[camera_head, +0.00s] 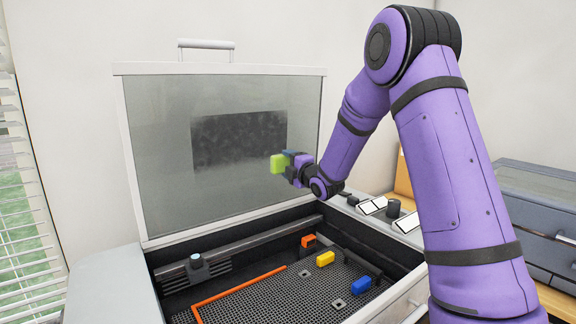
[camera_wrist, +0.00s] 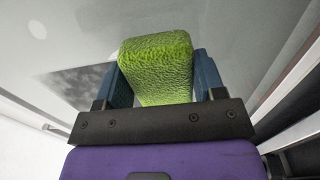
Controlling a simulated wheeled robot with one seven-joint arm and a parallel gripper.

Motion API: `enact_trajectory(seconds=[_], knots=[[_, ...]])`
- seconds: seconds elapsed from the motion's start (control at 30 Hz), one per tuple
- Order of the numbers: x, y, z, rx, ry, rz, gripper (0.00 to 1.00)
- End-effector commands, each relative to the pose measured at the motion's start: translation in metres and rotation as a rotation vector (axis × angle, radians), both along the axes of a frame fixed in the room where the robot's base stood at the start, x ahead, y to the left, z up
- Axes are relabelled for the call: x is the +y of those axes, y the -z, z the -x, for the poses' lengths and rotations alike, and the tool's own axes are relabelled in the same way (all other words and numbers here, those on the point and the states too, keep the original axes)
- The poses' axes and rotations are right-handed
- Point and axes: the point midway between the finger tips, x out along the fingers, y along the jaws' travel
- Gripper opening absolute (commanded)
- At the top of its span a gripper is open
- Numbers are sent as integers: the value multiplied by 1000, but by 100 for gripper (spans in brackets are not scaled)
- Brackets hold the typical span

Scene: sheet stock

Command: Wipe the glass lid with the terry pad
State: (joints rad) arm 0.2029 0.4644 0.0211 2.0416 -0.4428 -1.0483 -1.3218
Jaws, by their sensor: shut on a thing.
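The glass lid (camera_head: 160,150) stands raised at the back of the machine, with a white frame and a handle on top. A dark smudged patch (camera_head: 238,138) lies on its middle; its edge also shows at the left of the wrist view (camera_wrist: 75,85). My gripper (camera_head: 287,163) is shut on the green terry pad (camera_head: 278,164), in front of the lid just right of and below the patch. In the wrist view the textured pad (camera_wrist: 157,65) sits between the two blue fingers. I cannot tell whether the pad touches the glass.
A dark rail (camera_head: 240,243) crosses the back. A grey cabinet (camera_head: 540,200) stands at the right.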

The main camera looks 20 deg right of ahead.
Motion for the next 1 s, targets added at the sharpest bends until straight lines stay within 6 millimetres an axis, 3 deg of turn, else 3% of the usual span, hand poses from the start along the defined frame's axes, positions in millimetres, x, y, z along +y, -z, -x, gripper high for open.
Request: enact_trajectory(seconds=[1.0], knots=[[0,-67,4,-1,0,1,40]])
